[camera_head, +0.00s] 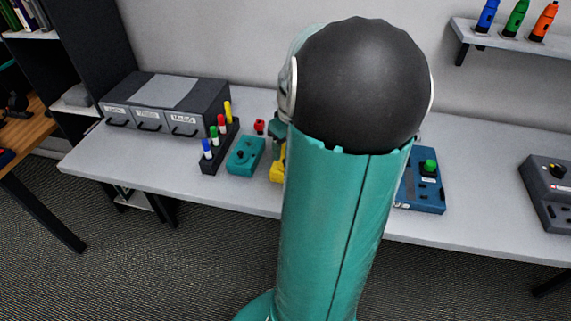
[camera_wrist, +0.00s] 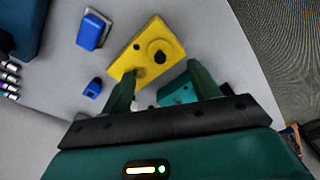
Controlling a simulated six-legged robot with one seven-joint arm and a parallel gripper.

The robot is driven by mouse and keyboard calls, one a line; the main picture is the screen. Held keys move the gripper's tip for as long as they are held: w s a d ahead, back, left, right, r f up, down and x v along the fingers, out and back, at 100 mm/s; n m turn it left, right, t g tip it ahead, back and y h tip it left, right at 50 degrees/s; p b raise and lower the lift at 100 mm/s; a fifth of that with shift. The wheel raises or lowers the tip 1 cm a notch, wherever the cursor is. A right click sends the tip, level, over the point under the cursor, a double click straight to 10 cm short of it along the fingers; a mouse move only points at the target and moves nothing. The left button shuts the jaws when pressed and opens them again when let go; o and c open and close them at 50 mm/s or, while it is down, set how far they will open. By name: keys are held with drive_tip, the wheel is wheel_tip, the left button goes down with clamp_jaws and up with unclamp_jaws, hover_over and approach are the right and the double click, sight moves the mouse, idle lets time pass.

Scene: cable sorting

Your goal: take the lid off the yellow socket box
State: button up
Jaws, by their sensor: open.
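The yellow socket box (camera_wrist: 145,45) lies on the table in the wrist view, just beyond my fingertips. A round black part shows on its top, with a smaller dark spot near one end. I cannot tell the lid apart from the box. In the head view only a yellow sliver (camera_head: 276,173) shows beside my arm, which hides the rest. My gripper (camera_wrist: 161,67) is open and empty. Its left finger overlaps the near end of the yellow box in the picture; contact cannot be told. The gripper is mostly hidden in the head view.
A teal box (camera_head: 245,155) sits left of the yellow one. A marker rack (camera_head: 221,150) and a grey drawer unit (camera_head: 165,102) stand farther left. A blue box with a green button (camera_head: 420,185) is at right. Small blue items (camera_wrist: 92,31) lie near the yellow box.

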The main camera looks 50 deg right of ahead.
drive_tip(key=shift+w+f, duration=0.2)
drive_tip(key=shift+f, duration=1.35)
drive_tip(key=shift+w+f, duration=0.2)
drive_tip(key=shift+f, duration=1.35)
drive_tip(key=c, duration=1.1)
